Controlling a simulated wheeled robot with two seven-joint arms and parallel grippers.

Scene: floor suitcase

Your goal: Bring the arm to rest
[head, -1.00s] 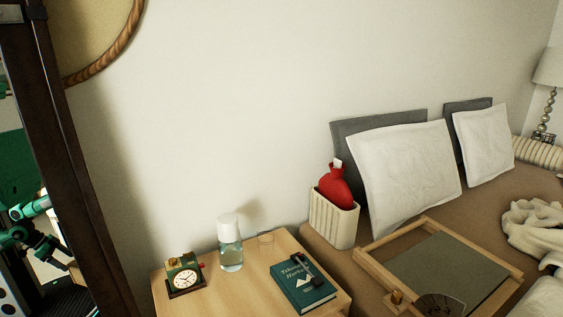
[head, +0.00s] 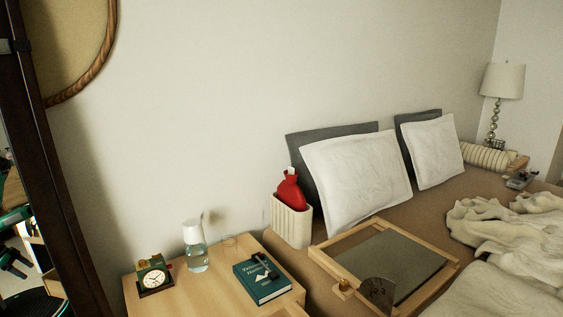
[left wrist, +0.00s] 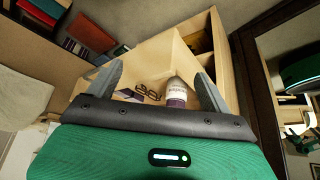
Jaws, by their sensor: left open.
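My left gripper (left wrist: 158,84) shows in the left wrist view with its two grey fingers spread wide. A small bottle (left wrist: 177,92) with a pale cap and a purple lower part shows beyond and between the fingers. It stands inside a light wooden compartment (left wrist: 200,40), beside a small dark item (left wrist: 148,92) that I cannot make out. The gripper body hides the lower part of this space. Neither gripper is directly visible in the head view, and my right gripper is in no view.
A bed with a wooden tray (head: 330,261) stands to the right. A dark-framed mirror (head: 62,200) stands at the left.

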